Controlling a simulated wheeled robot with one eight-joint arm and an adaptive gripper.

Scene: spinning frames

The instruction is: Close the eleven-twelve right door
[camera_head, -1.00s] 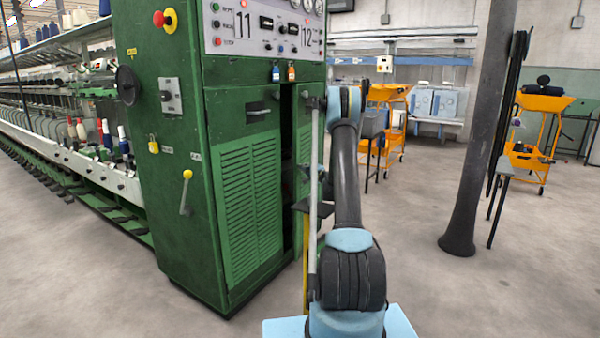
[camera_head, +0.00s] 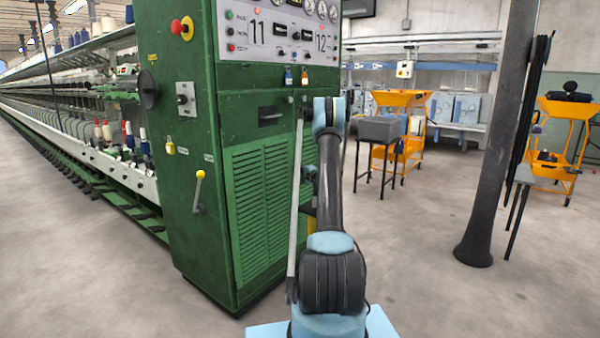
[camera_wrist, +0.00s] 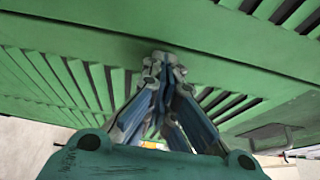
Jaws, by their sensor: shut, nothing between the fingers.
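The green cabinet (camera_head: 192,110) marked 11 and 12 stands left of my arm in the head view. Its louvred left door (camera_head: 258,205) looks flush with the front. The right door is mostly hidden behind my arm, and no dark gap shows beside the left door. In the wrist view, my gripper (camera_wrist: 163,62) is shut and empty, its tips at a green louvred panel (camera_wrist: 215,70), touching or very close. A dark handle (camera_wrist: 268,137) shows at lower right there. I cannot tell whether the right door is fully flush.
A dark pillar (camera_head: 500,130) stands to the right. A grey bin on a stand (camera_head: 382,130) and orange trolleys (camera_head: 405,100) are behind. The spinning frame (camera_head: 75,130) runs along the left.

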